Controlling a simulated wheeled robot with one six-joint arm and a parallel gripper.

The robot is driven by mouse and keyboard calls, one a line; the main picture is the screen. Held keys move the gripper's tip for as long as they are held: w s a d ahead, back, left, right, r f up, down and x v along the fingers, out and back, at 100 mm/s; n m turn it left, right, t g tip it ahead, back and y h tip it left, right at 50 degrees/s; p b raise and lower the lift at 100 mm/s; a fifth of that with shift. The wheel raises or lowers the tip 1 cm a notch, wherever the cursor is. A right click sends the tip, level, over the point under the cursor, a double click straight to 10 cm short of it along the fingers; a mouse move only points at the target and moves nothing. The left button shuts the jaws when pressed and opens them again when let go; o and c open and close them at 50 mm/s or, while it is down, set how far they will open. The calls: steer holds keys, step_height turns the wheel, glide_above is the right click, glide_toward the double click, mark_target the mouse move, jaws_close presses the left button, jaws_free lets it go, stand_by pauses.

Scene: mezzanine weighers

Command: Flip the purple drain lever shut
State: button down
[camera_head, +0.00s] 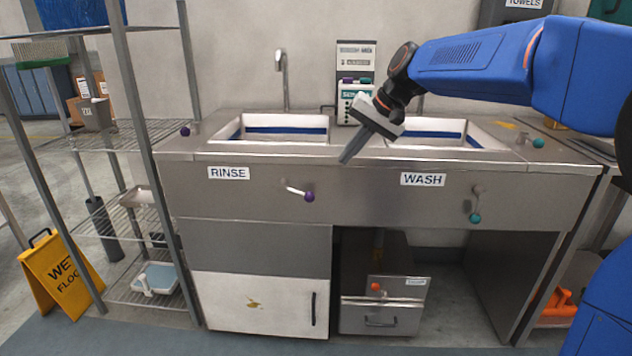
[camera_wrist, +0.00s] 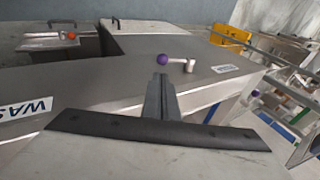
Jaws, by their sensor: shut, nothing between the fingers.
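The purple drain lever (camera_head: 303,193) is on the sink unit's front panel, right of the RINSE label. Its arm runs from a pivot at upper left to a purple ball at lower right, sloping slightly down. In the wrist view the purple ball (camera_wrist: 162,60) shows just beyond the fingertips, with its arm reaching right. My gripper (camera_head: 346,160) is shut and empty, pointing down and left in front of the counter edge, above and right of the lever. In the wrist view my gripper (camera_wrist: 161,80) appears close to the ball; I cannot tell whether they touch.
Another purple knob (camera_head: 185,131) and a teal knob (camera_head: 538,143) are on the countertop. A cabinet with an orange knob (camera_head: 375,286) stands below. A wire shelf (camera_head: 130,215) and yellow floor sign (camera_head: 62,275) are at left.

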mark_target(313, 194)
steer(key=shift+w+a, duration=0.3)
steer(key=shift+w, duration=0.15)
steer(key=x, duration=1.4)
steer(key=shift+s, duration=0.1)
steer(key=shift+f, duration=0.1)
